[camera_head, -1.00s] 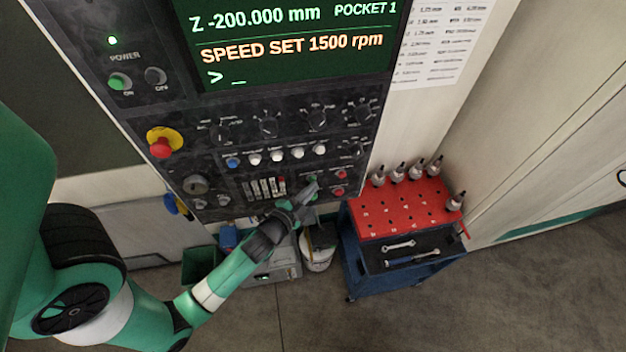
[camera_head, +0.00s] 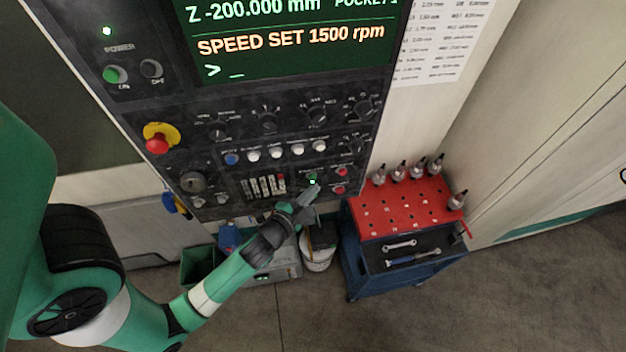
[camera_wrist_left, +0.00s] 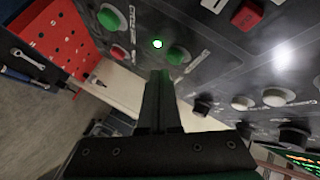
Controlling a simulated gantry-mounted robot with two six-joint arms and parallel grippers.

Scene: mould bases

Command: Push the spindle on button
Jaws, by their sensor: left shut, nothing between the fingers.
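The machine's control panel (camera_head: 210,160) carries a pair of green buttons near its lower right, partly covered by my left gripper (camera_head: 315,190). In the left wrist view, one green button (camera_wrist_left: 177,55) is just beyond the fingertips of my gripper (camera_wrist_left: 160,76). A small lit lamp (camera_wrist_left: 157,44) is beside that button; it glows green in the head view (camera_head: 313,182). Another green button (camera_wrist_left: 112,17) is farther up, with a label starting "CYCLE". The nearer button's label is not readable. The fingers are shut and empty; I cannot tell whether they touch the button. My right gripper is not in view.
Red buttons (camera_head: 341,172) are close to the right of the gripper. White push buttons (camera_head: 298,152) and knobs (camera_head: 317,116) are above. A red emergency stop (camera_head: 158,145) is at the left. A blue tool cart (camera_head: 372,277) with a red top stands right of the panel.

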